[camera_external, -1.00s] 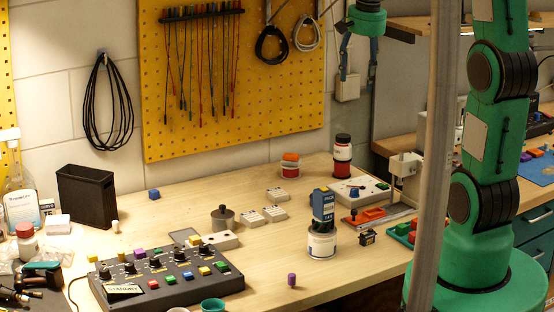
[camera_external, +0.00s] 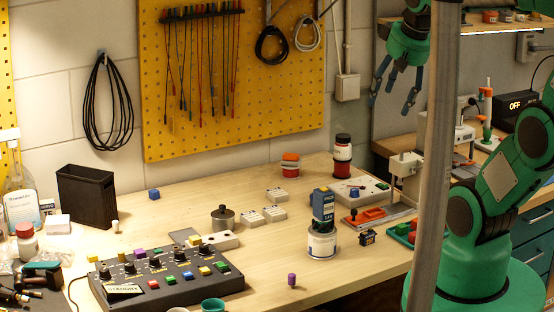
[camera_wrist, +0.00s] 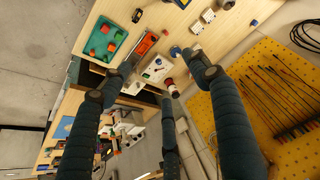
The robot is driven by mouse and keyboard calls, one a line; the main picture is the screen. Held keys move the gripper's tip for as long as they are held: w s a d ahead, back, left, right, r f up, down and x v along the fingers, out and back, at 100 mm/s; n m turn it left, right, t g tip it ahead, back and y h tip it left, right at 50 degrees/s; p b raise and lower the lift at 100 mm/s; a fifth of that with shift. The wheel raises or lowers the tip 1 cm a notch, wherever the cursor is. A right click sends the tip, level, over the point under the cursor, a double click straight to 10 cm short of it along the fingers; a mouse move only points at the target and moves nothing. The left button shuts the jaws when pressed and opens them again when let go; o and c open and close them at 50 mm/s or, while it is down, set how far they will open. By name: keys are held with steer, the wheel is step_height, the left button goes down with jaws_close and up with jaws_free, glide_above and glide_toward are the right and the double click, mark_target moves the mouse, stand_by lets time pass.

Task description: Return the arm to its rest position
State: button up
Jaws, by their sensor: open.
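My green arm shows at the right of the external view, bent, partly hidden behind a grey vertical post (camera_external: 436,150). My gripper (camera_external: 392,104) hangs high in front of the wall, with its dark blue fingers pointing down and spread apart. It is open and empty, well above the bench. In the wrist view my gripper (camera_wrist: 165,80) shows several blue-grey fingers spread wide, with nothing between them that they touch. The bench lies some distance beyond the fingertips.
The wooden bench (camera_external: 265,262) holds a control box (camera_external: 170,280), a black bin (camera_external: 86,197), a white can (camera_external: 322,243) with a blue device in it, and a red jar (camera_external: 342,155). A pegboard (camera_external: 230,110) with hanging leads covers the wall behind.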

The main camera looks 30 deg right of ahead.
steer(key=shift+n+t, duration=0.3)
steer(key=shift+n, duration=0.4)
steer(key=s, duration=0.1)
steer(key=s+f, duration=0.1)
steer(key=s, duration=0.1)
steer(key=shift+s+a+f, duration=0.3)
steer(key=shift+a, duration=0.1)
